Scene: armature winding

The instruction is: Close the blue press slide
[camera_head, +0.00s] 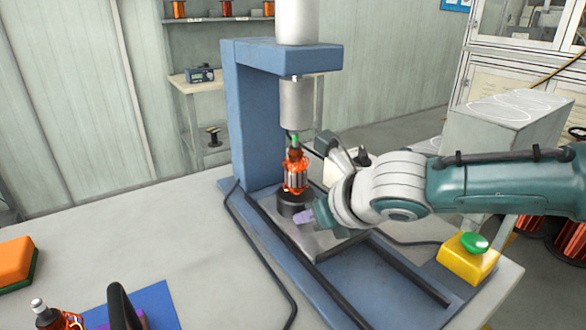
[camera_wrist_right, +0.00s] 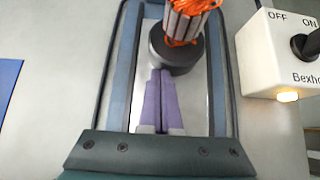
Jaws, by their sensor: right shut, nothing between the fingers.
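The blue press (camera_head: 243,115) stands on the table with its grey ram (camera_head: 297,103) above. The press slide is a grey metal plate (camera_head: 322,243) between two dark rails on the blue base. A black round holder (camera_head: 293,203) on the slide carries an upright armature (camera_head: 295,174) with orange windings, under the ram. In the right wrist view the holder (camera_wrist_right: 177,52) is just beyond my fingertips. My right gripper (camera_head: 304,215) has purple fingers, shut and empty, low over the slide at the holder's near side. Whether they touch it I cannot tell.
A yellow box with a green button (camera_head: 474,243) sits right of the press base. A white switch box (camera_wrist_right: 278,48) shows in the right wrist view. A blue mat (camera_head: 158,300), another armature (camera_head: 55,316) and an orange-green block (camera_head: 16,263) lie at left. Black cables run along the table.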

